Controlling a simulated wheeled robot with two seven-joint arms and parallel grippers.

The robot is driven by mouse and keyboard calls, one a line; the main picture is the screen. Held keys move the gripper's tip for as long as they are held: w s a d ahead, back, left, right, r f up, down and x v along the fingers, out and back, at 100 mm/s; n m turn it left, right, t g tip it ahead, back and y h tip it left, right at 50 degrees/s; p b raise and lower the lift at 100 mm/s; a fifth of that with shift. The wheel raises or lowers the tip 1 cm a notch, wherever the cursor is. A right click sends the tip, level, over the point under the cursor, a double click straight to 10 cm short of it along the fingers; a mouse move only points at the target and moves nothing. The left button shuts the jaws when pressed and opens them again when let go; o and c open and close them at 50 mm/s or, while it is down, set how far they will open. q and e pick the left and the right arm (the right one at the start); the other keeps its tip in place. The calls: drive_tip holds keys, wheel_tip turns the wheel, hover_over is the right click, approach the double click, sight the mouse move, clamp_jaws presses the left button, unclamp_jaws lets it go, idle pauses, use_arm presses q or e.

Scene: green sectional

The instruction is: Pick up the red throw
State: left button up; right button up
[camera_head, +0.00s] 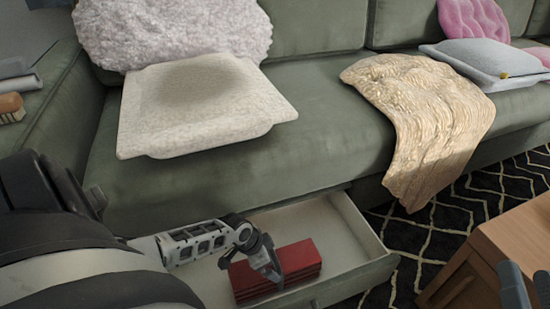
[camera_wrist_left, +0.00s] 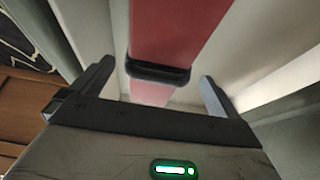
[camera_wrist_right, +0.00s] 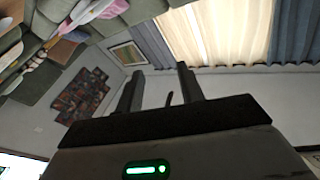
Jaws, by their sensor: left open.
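The red throw (camera_head: 301,258) lies folded in the open drawer (camera_head: 352,222) under the green sofa. My left arm reaches into the drawer, and my left gripper (camera_head: 268,268) is over the left part of the throw, hiding some of it. In the left wrist view, the red throw (camera_wrist_left: 170,35) runs between the two spread fingers of the left gripper (camera_wrist_left: 155,85), with a dark bar across it. I cannot tell whether the fingers touch it. My right gripper (camera_head: 527,287) is at the lower right, away from the throw; its fingers (camera_wrist_right: 158,85) are apart and empty.
The green sofa (camera_head: 310,130) stands above the drawer. A white cushion (camera_head: 200,105) and a beige throw (camera_head: 425,110) lie on its seat. A wooden table (camera_head: 500,245) is close at the right, over a dark patterned rug (camera_head: 425,240). The drawer walls surround the throw.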

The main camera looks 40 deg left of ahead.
sight(296, 264)
use_arm(q)
drive_tip(key=shift+w+f, duration=0.15)
drive_tip(key=shift+f, duration=0.3)
drive_tip(key=b+x, duration=0.4)
drive_tip(key=shift+d+f, duration=0.1)
drive_tip(key=shift+f, duration=0.2)
drive_tip(key=c, duration=1.1)
use_arm(e)
wheel_tip(296, 264, up, 7)
drive_tip(key=s+n+t+y, duration=0.1)
drive_tip(key=n+y, duration=0.5)
drive_tip(key=n, duration=0.2)
drive_tip(key=shift+s+r+n+t+y, duration=0.15)
drive_tip(key=shift+n+t+y, duration=0.15)
use_arm(q)
drive_tip(key=shift+r, duration=0.15)
